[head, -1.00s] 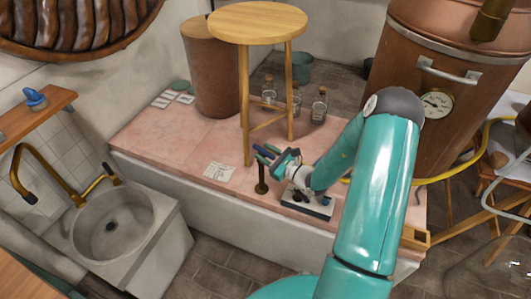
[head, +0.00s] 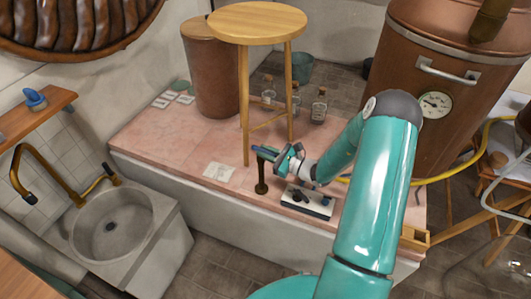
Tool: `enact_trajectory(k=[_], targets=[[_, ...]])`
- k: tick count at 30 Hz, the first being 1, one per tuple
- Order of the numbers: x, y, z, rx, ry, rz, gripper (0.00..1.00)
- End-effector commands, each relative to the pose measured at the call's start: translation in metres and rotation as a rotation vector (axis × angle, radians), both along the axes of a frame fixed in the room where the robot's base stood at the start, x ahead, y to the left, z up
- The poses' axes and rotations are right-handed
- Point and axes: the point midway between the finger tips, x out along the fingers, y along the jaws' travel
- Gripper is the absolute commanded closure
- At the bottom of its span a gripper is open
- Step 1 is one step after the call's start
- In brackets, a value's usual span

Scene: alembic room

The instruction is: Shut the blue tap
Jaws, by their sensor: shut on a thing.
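The blue tap (head: 264,151) has a blue handle on top of a short dark brass post (head: 261,178), which stands upright at the front edge of the pink-topped ledge. My gripper (head: 277,157) reaches it from the right. Its fingers are shut on the blue handle, and they partly hide it. The handle points left from the fingers, over the post. How far the tap is turned is too small to tell.
A box with black knobs (head: 307,203) sits right of the post, below my wrist. A round wooden stool (head: 257,22) stands just behind, its front leg close to the post. Glass bottles (head: 318,108) and a copper boiler (head: 440,65) are further back. The ledge's left part (head: 150,143) is mostly clear.

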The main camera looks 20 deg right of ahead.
Motion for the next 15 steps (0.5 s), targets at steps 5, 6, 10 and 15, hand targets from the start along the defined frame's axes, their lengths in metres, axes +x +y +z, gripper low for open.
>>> enact_trajectory(k=[5,6,10,15], targets=[[0.0027,-0.0016,0.0003,-0.001,-0.004,0.102,1.0],[0.003,-0.0018,0.0004,-0.002,-0.003,0.116,1.0],[0.0028,-0.0018,0.0003,-0.001,-0.001,0.135,1.0],[0.0028,-0.0017,0.0004,-0.002,0.0,0.133,1.0]])
